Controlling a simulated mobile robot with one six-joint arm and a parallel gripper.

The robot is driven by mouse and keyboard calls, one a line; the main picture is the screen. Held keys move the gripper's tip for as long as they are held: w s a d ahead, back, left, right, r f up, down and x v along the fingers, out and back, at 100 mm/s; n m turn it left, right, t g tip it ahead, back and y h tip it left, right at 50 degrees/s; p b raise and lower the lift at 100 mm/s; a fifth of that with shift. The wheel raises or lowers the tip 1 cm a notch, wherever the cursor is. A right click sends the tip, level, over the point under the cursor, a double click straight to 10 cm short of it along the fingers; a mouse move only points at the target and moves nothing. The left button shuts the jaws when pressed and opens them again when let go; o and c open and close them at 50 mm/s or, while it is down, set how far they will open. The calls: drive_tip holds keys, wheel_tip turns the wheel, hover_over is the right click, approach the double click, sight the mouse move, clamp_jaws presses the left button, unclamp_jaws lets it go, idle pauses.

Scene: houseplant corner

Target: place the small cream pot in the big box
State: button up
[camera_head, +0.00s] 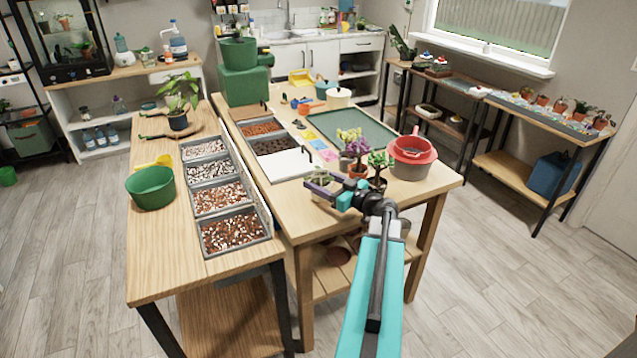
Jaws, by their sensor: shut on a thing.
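My gripper (322,187) is over the front of the middle table and shut on a small pale thing (323,197). Its jaws cover much of it, so I cannot tell for sure whether it is the small cream pot. A cream round pot (339,98) stands farther back on the same table, apart from my gripper. A blue box (556,174) sits on the low shelf at the right. I cannot tell which is the big box.
Small potted plants (378,168) and a red pot (411,157) stand close to the right of my gripper. Trays of gravel (231,230) and a green bowl (151,187) are to the left. The green mat (350,126) looks mostly clear.

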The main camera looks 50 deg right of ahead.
drive_tip(key=shift+f+b, duration=0.15)
drive_tip(key=shift+b, duration=0.2)
drive_tip(key=o, duration=1.2)
drive_tip(key=shift+r+p, duration=0.2)
drive_tip(key=shift+p, duration=0.15)
drive_tip(key=s+b, duration=0.2)
drive_tip(key=s, duration=1)
drive_tip(key=shift+r+b, duration=0.2)
drive_tip(key=shift+b, duration=0.15)
